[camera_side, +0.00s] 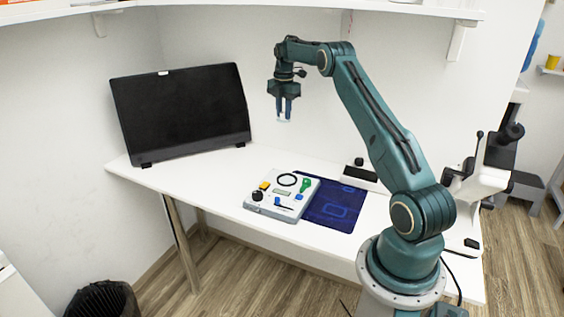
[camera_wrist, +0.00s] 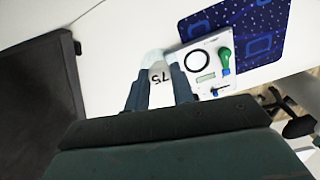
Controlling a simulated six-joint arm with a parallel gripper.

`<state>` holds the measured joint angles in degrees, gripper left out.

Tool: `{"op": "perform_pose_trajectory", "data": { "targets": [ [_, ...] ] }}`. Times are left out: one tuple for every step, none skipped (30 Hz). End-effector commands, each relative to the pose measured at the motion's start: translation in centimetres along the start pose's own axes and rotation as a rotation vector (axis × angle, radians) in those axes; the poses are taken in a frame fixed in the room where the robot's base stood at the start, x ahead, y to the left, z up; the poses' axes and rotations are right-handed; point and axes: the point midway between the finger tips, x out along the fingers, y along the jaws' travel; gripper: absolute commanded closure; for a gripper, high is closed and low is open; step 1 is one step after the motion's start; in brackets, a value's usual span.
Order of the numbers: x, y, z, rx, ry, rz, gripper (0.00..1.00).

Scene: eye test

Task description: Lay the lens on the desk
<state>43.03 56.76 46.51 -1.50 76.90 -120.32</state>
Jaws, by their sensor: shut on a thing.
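My gripper (camera_side: 284,117) is high above the white desk (camera_side: 225,178), pointing down. It is shut on the lens (camera_side: 283,120), a small pale, clear-looking piece at the fingertips. In the wrist view my gripper (camera_wrist: 158,77) has the lens (camera_wrist: 152,57) between its fingers. Dark marks like "75" show upside down there; I cannot tell whether they are on the lens or seen through it. The fingers hide part of the lens. The lens is well clear of the desk, which also shows in the wrist view (camera_wrist: 110,50).
A black monitor (camera_side: 182,112) stands at the back left. A pale panel (camera_side: 262,208) with a black ring, green knob and small controls lies beside a blue patterned mat (camera_side: 343,195). A microscope-like instrument (camera_side: 490,170) stands at right. Bare desk lies between monitor and panel.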

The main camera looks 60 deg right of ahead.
Motion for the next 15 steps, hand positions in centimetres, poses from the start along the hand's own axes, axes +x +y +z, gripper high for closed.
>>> {"op": "perform_pose_trajectory", "data": {
  "targets": [
    [0.3,0.0,0.0,0.0,0.001,-0.001,0.98],
    [0.5,0.0,0.0,0.0,0.001,-0.002,0.98],
    [0.8,0.0,0.0,0.0,0.002,-0.003,0.98],
    [1.1,0.0,0.0,0.001,0.002,-0.003,0.98],
    [1.5,0.0,0.0,0.001,0.002,-0.003,0.98],
    [2.0,-0.1,0.0,0.001,0.003,-0.004,0.98],
    [2.5,-0.1,0.0,0.001,0.003,-0.004,0.98],
    [2.9,-0.1,0.0,0.001,0.002,-0.004,0.98],
    [3.6,-0.1,-0.1,0.001,0.003,-0.005,0.98],
    [4.2,-0.1,0.0,0.001,0.002,-0.004,0.98],
    [4.8,-0.1,0.0,0.001,0.002,-0.004,0.98],
    [5.5,-0.1,0.0,0.001,0.002,-0.004,0.98],
    [6.1,-0.1,-0.1,0.0,0.003,-0.005,0.98],
    [6.7,-0.1,0.0,0.0,0.003,-0.005,0.98],
    [7.4,-0.1,0.0,0.0,0.002,-0.004,0.98]
  ]
}}
